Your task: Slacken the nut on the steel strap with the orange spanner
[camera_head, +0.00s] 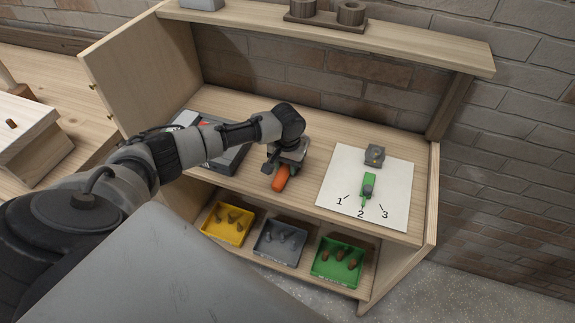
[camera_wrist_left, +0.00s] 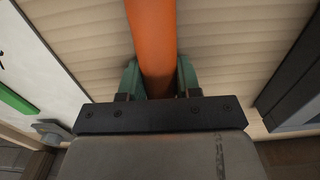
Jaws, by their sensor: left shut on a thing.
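My left gripper (camera_head: 283,163) is shut on the orange spanner (camera_head: 280,179) above the wooden worktop. In the left wrist view the orange handle (camera_wrist_left: 153,35) runs between the green fingers of the left gripper (camera_wrist_left: 158,82); the spanner's working end is not clear. A white board (camera_head: 340,178) lies to the right of the gripper, marked 1, 2 and 3. On it are a small grey block (camera_head: 375,154) and a green piece (camera_head: 368,186) with a dark grey part on top, near the 2. I cannot make out the steel strap or its nut for sure. My right gripper is not in view.
A dark grey case (camera_head: 231,160) lies behind and beneath my left arm. Yellow (camera_head: 215,231), grey (camera_head: 265,249) and green (camera_head: 322,269) trays with small parts sit on the lower shelf. An upper shelf (camera_head: 400,45) overhangs the back. The worktop between gripper and board is bare.

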